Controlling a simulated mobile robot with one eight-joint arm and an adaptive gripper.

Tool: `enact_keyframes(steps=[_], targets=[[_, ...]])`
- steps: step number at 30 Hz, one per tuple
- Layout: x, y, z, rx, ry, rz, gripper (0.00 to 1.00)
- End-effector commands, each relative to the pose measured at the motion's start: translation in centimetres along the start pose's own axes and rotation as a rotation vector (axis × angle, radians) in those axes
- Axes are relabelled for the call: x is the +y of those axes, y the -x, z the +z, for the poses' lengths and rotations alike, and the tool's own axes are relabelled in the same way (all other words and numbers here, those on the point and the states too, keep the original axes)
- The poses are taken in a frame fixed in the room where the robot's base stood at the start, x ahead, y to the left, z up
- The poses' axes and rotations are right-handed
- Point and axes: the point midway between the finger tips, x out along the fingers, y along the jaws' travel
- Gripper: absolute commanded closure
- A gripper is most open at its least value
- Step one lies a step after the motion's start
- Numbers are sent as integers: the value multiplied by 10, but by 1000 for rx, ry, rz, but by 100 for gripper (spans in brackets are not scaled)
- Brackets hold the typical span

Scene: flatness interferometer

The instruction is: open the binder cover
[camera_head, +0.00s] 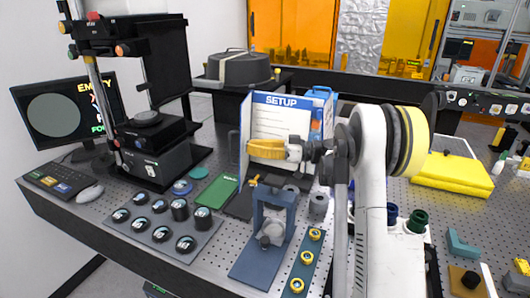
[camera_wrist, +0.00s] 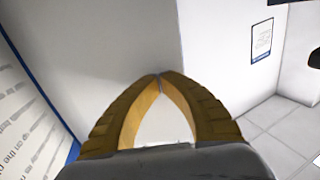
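The blue-and-white binder (camera_head: 281,101) headed "SETUP" stands upright near the back of the perforated table in the head view. Its printed face is toward the camera, with a narrow blue edge at its left. I cannot tell which panel is the cover. My gripper (camera_head: 250,148) has yellow fingers and is in front of the binder's lower left part; contact is unclear. In the wrist view my gripper (camera_wrist: 160,76) has its fingertips together with nothing visible between them. A printed panel with a blue border (camera_wrist: 40,85) shows at the left there.
A blue stand (camera_head: 262,255) and a strip with yellow rings (camera_head: 306,272) are below my gripper. A green block (camera_head: 215,192) and a tray of dark discs (camera_head: 160,247) lie left. A blue-and-white box (camera_head: 322,110) is behind the binder's right side.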

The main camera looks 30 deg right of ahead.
Motion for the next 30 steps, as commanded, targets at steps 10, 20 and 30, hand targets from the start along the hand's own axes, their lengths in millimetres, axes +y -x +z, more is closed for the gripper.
enact_keyframes(steps=[10,20,30], targets=[[0,-9,0,0,0,0,100],[-3,-31,-1,-1,-1,94,100],[4,-76,0,0,0,227,100]])
